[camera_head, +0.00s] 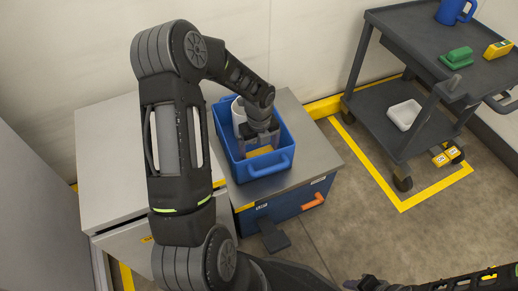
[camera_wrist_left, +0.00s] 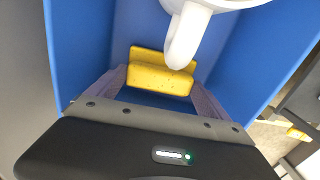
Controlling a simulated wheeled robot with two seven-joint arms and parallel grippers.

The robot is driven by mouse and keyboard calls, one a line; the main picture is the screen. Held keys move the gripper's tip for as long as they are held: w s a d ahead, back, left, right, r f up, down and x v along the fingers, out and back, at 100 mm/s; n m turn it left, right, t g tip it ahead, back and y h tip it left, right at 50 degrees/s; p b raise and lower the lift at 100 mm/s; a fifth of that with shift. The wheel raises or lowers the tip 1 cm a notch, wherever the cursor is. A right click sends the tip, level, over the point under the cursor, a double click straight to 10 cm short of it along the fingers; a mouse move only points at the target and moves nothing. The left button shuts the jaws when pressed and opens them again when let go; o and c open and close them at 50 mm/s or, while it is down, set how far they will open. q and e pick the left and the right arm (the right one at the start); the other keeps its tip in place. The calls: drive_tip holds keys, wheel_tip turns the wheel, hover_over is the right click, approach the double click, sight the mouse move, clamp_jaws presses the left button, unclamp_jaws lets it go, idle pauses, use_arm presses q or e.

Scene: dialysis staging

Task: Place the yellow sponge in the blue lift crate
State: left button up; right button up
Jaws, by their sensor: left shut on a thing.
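The blue lift crate (camera_head: 283,163) stands on a grey-topped cabinet, and its blue walls fill much of the left wrist view (camera_wrist_left: 75,50). My left gripper (camera_head: 262,146) reaches down inside it. In the left wrist view the gripper (camera_wrist_left: 160,88) is shut on the yellow sponge (camera_wrist_left: 150,74), with one finger at each end. The sponge is within the crate walls; I cannot tell whether it touches the floor. A white mug (camera_head: 238,116) is also in the crate, and its handle (camera_wrist_left: 186,38) overlaps the sponge in the wrist view.
A dark cart (camera_head: 400,35) at the right holds a blue mug (camera_head: 455,11), a green item (camera_head: 457,57), a yellow item (camera_head: 497,49) and, on its lower shelf, a white tub (camera_head: 404,114). Open floor lies between cart and cabinet. My right arm shows at the bottom right.

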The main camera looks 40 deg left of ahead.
sight(259, 152)
use_arm(q)
drive_tip(key=shift+f+b, duration=0.3)
drive_tip(key=shift+f, duration=0.3)
idle(0.3)
drive_tip(key=o, duration=1.2)
drive_tip(key=shift+r, duration=0.3)
wheel_tip(259, 152, up, 7)
drive_tip(key=p, duration=0.3)
drive_tip(key=shift+r, duration=0.15)
